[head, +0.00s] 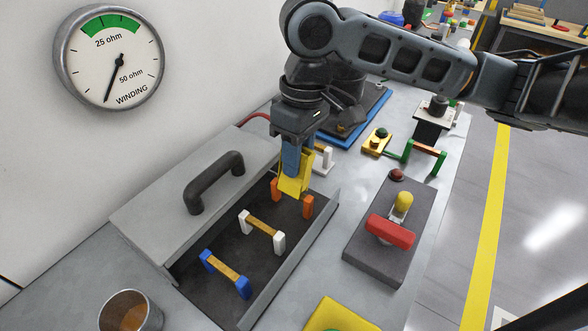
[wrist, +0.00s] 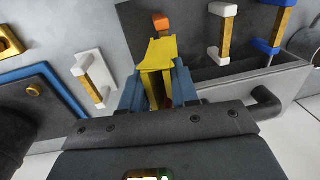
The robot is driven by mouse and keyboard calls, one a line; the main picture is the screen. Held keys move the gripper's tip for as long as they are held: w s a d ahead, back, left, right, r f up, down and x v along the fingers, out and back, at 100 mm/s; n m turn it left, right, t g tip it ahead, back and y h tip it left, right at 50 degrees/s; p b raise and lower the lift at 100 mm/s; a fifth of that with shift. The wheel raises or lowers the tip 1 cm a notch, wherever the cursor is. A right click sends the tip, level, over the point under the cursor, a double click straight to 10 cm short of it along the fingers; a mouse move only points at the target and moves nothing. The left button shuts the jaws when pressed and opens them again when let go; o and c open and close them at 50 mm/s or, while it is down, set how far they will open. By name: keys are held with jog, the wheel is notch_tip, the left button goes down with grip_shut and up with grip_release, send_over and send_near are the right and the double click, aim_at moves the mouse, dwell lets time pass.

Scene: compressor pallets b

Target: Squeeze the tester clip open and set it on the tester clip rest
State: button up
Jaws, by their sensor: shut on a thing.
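The yellow tester clip (head: 292,184) is between the blue fingers of my gripper (head: 296,160), pointing down over the far end of the open terminal box (head: 322,232). In the wrist view the clip (wrist: 160,50) sits between both fingers of my gripper (wrist: 158,90), which are shut on its sides. Its tip is at the orange-ended terminal (head: 307,206), one end of which also shows in the wrist view (wrist: 161,21). The clip hides the middle of that terminal, so I cannot tell whether it touches. I cannot tell which thing is the tester clip rest.
The box also holds a white-ended bar (head: 263,226) and a blue-ended bar (head: 226,272). Its lid (head: 160,215) has a dark handle. A dark block with a red handle (head: 390,231) stands right. A winding gauge (head: 109,57) hangs on the wall, needle pointing lower left. A metal cup (head: 131,312) is in front.

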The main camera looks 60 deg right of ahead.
jog(key=shift+r+p, duration=1.5)
jog(key=shift+r, duration=0.35)
jog(key=shift+w+d+f, duration=0.1)
jog(key=shift+d, duration=0.05)
